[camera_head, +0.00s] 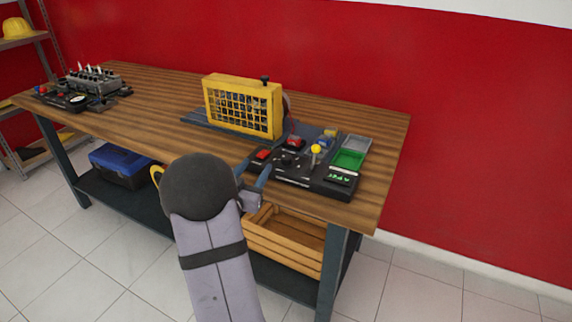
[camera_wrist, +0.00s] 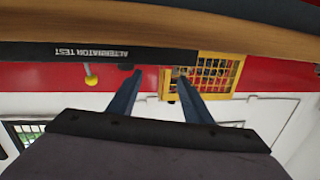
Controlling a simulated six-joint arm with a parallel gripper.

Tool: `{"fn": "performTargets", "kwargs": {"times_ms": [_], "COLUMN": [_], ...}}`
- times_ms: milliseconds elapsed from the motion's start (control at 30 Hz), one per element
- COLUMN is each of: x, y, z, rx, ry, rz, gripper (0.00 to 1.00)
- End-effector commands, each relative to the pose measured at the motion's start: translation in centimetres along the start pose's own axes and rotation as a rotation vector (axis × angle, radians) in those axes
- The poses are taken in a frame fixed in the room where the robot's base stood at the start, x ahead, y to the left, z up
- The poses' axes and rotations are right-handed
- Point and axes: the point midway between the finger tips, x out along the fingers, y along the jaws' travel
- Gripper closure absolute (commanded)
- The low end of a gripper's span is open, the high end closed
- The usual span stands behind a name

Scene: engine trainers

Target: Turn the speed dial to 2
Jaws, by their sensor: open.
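The black control panel (camera_head: 305,181) sits near the front edge of the bench; its front edge, lettered "ALTERNATOR TEST" (camera_wrist: 92,53), shows upside down in the wrist view. A dark round knob (camera_head: 286,159) on the panel looks like the speed dial; its setting is too small to read, and it is not visible in the wrist view. My gripper (camera_head: 257,171) is at the panel's front left, close to the bench edge. In the wrist view its two fingers (camera_wrist: 160,75) are apart with nothing between them.
A wooden crate (camera_head: 290,247) is below. The bench's right end is clear.

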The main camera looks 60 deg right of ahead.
Motion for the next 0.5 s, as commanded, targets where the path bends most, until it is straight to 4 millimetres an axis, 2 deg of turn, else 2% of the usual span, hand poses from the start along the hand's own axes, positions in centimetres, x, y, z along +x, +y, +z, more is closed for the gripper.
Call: {"fn": "performTargets", "kwargs": {"times_ms": [100, 200, 500], "x": [0.9, 1.1, 1.7], "y": [3.6, 5.2, 5.8], "z": [-0.2, -0.3, -0.3], "rx": [-0.033, -0.052, -0.060], "ry": [0.036, 0.048, 0.052], "rz": [0.105, 0.152, 0.170], "gripper": [0.55, 0.55, 0.55]}}
